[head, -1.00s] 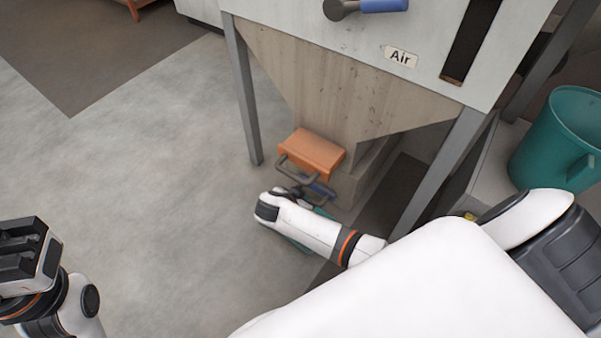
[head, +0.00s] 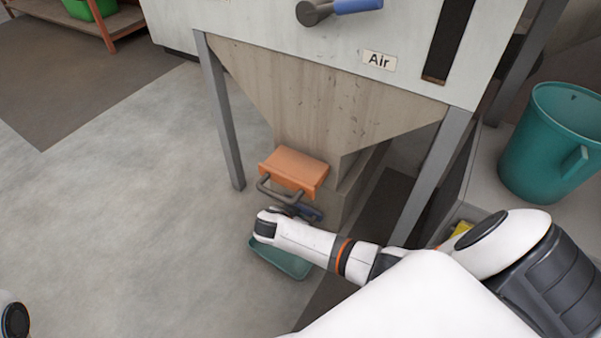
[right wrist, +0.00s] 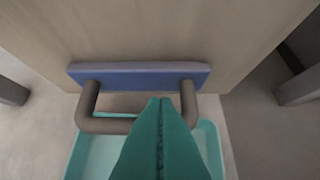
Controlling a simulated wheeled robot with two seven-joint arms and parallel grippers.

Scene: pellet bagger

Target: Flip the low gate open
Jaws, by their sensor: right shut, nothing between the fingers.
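The low gate is a blue plate (right wrist: 140,77) with a grey U-shaped handle (right wrist: 105,125), seen close up in the right wrist view. In the head view the blue gate (head: 311,213) shows in part beyond my right wrist, below an orange gate (head: 294,168) with its own grey handle. My right gripper (right wrist: 160,102) is shut and empty. Its teal fingertips overlap the handle's opening, just below the plate, and hide part of the bar. I cannot tell whether they touch it. My left gripper is out of view; only a bit of that arm shows at the lower left.
A teal tray (head: 281,262) lies on the floor below the gates. The hopper (head: 300,90) stands on grey legs (head: 221,120) either side. A blue-handled lever (head: 355,6) is above, by the "Air" label. A teal bucket (head: 548,150) stands right. Floor at left is clear.

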